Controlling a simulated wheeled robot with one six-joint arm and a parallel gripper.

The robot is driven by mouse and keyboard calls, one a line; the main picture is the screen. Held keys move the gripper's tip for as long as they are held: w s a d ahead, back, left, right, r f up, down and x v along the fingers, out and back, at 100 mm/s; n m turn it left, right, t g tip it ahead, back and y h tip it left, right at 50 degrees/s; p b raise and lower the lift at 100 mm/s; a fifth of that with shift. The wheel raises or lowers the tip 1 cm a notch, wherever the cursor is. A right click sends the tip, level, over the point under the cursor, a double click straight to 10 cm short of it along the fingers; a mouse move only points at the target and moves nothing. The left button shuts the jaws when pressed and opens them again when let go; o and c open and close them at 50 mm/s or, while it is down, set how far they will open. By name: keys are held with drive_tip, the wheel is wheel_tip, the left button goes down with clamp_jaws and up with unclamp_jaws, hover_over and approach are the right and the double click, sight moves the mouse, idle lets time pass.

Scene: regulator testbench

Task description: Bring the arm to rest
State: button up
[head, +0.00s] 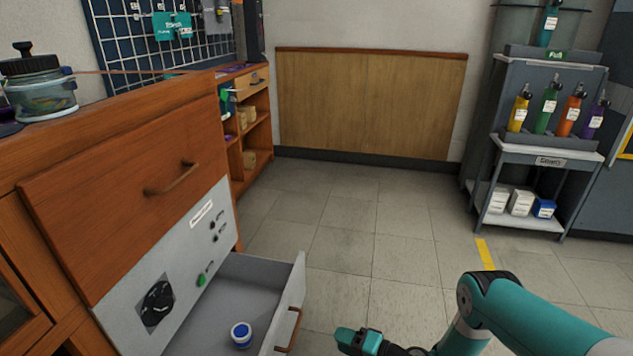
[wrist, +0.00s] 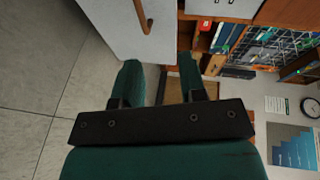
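My arm, teal and dark, reaches in from the lower right of the head view, with my gripper (head: 348,338) low at the bottom edge, right of the open drawer. In the wrist view the two green fingers of my gripper (wrist: 160,68) stand apart with nothing between them. The drawer's front and handle lie beyond the fingers in that view. The gripper appears clear of the drawer in the head view.
A grey drawer (head: 296,300) stands open from the wooden cabinet (head: 120,190), holding a blue and white jar (head: 241,334). A grey cart (head: 545,155) with several colored bottles stands at the right. The tiled floor (head: 370,215) between them is clear.

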drive_tip(key=w+a+r+n+g, duration=0.2)
drive_tip(key=r+n, duration=0.1)
drive_tip(key=r, duration=0.4)
drive_tip(key=w+a+r+n+g, duration=0.1)
drive_tip(key=w+r+n+g, duration=0.15)
drive_tip(key=r, duration=0.45)
drive_tip(key=s+a+r+n+g+h, duration=0.1)
drive_tip(key=s+r+n+g+h, duration=0.2)
drive_tip(key=r, duration=1.3)
drive_tip(key=s+d+r+n+h, duration=0.1)
drive_tip(key=s+d+r+h, duration=0.15)
drive_tip(key=s+r, duration=0.45)
drive_tip(key=s+d+r+n+h, duration=0.15)
drive_tip(key=s+d+r, duration=0.25)
drive_tip(key=s, duration=0.6)
drive_tip(key=s+d+r+n+h, duration=0.15)
drive_tip(key=s+d+r, duration=0.3)
drive_tip(key=s, duration=0.45)
wheel_tip(320, 180, up, 34)
drive_tip(key=p, duration=3.3)
drive_tip(key=shift+s+r+m+g+h, duration=0.25)
drive_tip(key=shift+m+g+h, duration=0.1)
drive_tip(key=shift+g, duration=0.1)
drive_tip(key=shift+f, duration=0.1)
